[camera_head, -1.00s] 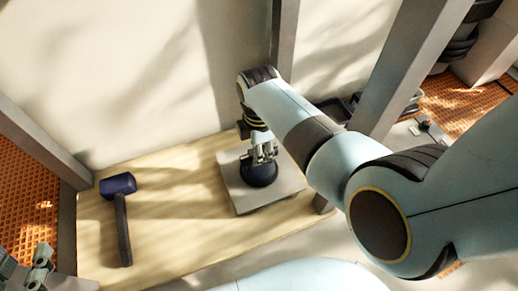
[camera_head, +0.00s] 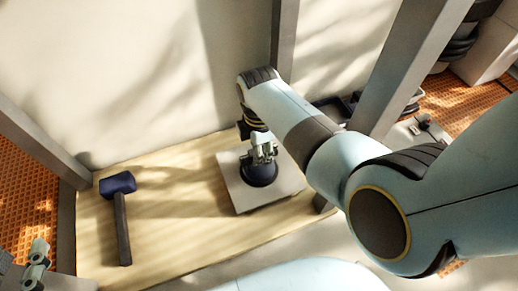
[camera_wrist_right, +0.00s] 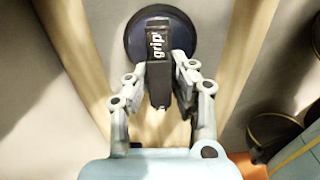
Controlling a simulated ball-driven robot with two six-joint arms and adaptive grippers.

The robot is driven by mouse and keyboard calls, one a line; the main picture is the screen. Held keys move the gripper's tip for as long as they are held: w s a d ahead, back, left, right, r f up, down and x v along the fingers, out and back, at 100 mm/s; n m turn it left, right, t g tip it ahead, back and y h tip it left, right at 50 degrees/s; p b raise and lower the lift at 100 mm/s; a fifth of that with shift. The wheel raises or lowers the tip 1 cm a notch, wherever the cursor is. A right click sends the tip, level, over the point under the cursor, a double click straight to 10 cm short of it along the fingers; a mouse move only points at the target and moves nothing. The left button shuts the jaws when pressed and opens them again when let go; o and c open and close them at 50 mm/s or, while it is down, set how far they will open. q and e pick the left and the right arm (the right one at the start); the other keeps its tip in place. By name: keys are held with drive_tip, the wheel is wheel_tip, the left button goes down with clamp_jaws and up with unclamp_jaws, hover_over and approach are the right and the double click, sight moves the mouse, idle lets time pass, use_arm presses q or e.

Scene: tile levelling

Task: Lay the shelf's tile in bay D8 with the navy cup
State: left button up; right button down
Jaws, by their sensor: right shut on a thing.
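The navy cup (camera_head: 260,172) is a round, dark suction cup with a black grip handle. It stands over the pale grey square tile (camera_head: 241,198), and appears to touch its top face. My right gripper (camera_head: 263,152) is shut on the cup's handle. In the right wrist view the fingers of my right gripper (camera_wrist_right: 165,90) close around the handle, with the navy disc of the cup (camera_wrist_right: 136,45) behind it. The tile is on or just above the wooden shelf (camera_head: 170,225); I cannot tell which. My left gripper (camera_head: 38,252) shows only partly at the lower left edge; its jaw state is unclear. Bay D8 cannot be made out.
A mallet with a navy head (camera_head: 118,184) and dark handle lies on the left of the shelf. Grey posts (camera_head: 285,40) stand behind and at the right. Orange grating (camera_head: 28,200) shows at the left. The wood between mallet and tile is clear.

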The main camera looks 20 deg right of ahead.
drive_tip(key=c, duration=1.1)
unclamp_jaws()
drive_tip(key=shift+o, duration=0.2)
drive_tip(key=shift+r, duration=0.1)
